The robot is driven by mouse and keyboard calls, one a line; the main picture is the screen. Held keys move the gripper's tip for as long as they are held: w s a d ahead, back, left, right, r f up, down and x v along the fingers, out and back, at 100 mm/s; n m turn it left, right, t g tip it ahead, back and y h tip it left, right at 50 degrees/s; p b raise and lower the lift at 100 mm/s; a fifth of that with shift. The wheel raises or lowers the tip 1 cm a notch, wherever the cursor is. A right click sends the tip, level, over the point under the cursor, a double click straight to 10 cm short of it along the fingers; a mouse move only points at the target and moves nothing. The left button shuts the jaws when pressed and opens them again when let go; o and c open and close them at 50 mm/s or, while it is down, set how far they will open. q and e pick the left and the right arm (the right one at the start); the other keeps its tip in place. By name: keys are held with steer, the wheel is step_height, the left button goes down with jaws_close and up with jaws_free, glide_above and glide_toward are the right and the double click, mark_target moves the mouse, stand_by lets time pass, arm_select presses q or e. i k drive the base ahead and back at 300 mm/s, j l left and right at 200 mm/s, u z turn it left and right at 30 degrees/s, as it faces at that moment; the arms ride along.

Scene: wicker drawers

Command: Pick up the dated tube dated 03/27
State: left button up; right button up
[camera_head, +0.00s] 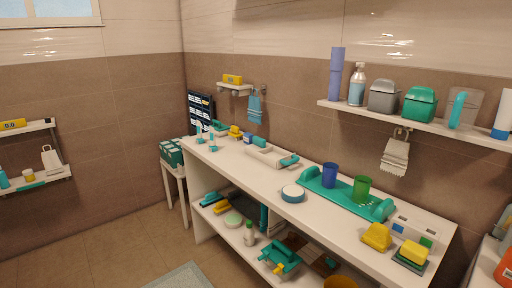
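No date is legible on anything in view, so I cannot tell which thing is the tube dated 03/27. A white tube-like item with a blue base (503,115) stands at the right end of the upper right shelf. A tall violet-blue cylinder (336,75) stands at that shelf's left end. A white bottle or tube (51,158) stands on the lower shelf at the far left. Neither of my grippers shows in the head view.
The long white counter (230,158) holds a teal tray (320,191) with a blue cup (329,175) and a green cup (362,188). Below is a crowded lower shelf (215,220). The upper shelf (400,119) holds several containers. The floor (120,240) at left is clear.

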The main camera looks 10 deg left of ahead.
mark_target(199, 140)
steer(key=j, duration=0.5)
steer(key=i+j, duration=0.15)
steer(key=j, duration=0.35)
steer(key=j+u, duration=0.1)
steer(key=j, duration=0.45)
steer(key=i+j, duration=0.15)
steer(key=j, duration=0.35)
